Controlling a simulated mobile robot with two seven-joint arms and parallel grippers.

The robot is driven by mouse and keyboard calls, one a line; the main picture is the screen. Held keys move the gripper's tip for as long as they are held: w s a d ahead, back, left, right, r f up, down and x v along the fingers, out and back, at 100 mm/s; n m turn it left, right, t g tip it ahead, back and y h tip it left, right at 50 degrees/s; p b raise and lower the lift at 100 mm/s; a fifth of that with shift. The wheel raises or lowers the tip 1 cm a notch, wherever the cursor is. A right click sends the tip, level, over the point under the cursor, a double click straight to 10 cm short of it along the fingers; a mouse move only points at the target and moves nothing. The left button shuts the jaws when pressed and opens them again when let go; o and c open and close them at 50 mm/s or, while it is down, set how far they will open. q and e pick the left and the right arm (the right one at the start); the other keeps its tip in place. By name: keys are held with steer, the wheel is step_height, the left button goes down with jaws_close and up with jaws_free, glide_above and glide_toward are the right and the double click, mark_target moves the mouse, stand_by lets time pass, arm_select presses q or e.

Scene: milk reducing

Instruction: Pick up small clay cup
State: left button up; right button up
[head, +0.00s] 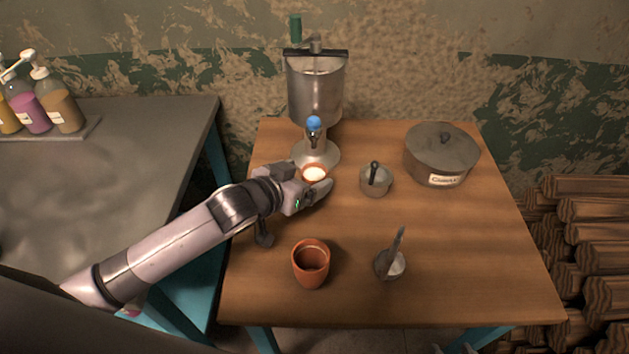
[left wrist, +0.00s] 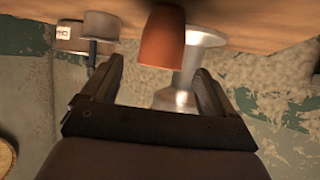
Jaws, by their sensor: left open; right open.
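The small clay cup (head: 315,175) stands on the wooden table below the tap of the metal milk machine. It is orange-brown and holds something white. My left gripper (head: 309,184) is open, with its fingers on either side of this cup in the head view. In the left wrist view, where the scene is upside down, the cup (left wrist: 162,38) lies between the open fingertips (left wrist: 155,78), with gaps on both sides. A larger, dark-inside clay cup (head: 311,266) stands nearer the table's front.
The metal machine (head: 316,92) with a blue-topped tap stands just behind the cup. To the right are a small grey pot (head: 376,183), a lidded pot (head: 440,158) and a small vessel with a handle (head: 391,264). The table's right front (head: 480,270) is clear.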

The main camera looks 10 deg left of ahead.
mark_target(321, 166)
arm_select(q)
steer(key=shift+x, duration=2.05)
steer(key=c, duration=1.3)
steer(key=shift+o, duration=0.2)
steer(key=shift+r, duration=0.6)
step_height(321, 166, up, 3)
steer(key=s+a, duration=0.2)
steer(key=s, duration=0.3)
steer(key=s+a+b, duration=0.1)
steer(key=s+a, duration=0.1)
steer(key=s, duration=0.2)
steer(key=s+a, duration=0.2)
steer(key=s, duration=0.3)
steer(key=shift+s+f, duration=0.3)
steer(key=shift+f, duration=0.1)
steer(key=shift+s+a+b, duration=0.3)
steer(key=shift+s, duration=0.55)
steer(key=shift+s+a+r, duration=0.1)
